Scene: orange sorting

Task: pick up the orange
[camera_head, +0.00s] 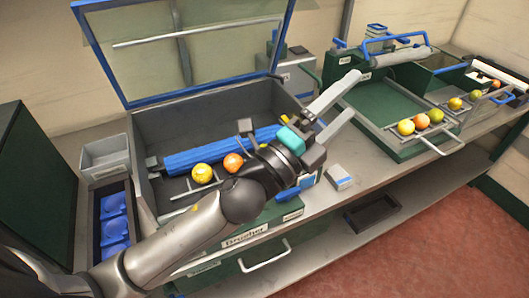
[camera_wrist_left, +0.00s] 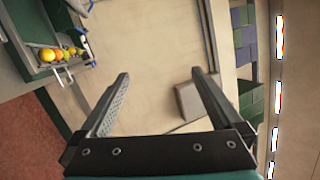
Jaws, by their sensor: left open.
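An orange (camera_head: 233,162) lies in the open brusher box, beside a yellow fruit (camera_head: 202,173). Another orange (camera_head: 422,122) sits in the tray at the right, between a yellow fruit (camera_head: 405,127) and a green one (camera_head: 436,116). My left gripper (camera_head: 355,93) is open and empty, raised above the bench between the brusher and that tray, apart from all fruit. In the left wrist view its two fingers (camera_wrist_left: 160,75) are spread, with nothing between them. A row of fruit, including an orange one (camera_wrist_left: 47,54), shows there at the upper left. My right gripper is not seen.
The brusher box (camera_head: 140,170) has a raised glass lid (camera_head: 180,40) and a blue roller (camera_head: 215,150). A green machine (camera_head: 385,105) stands behind the tray. More fruit (camera_head: 454,103) sits farther right. A small grey box (camera_head: 339,177) lies on the bench front.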

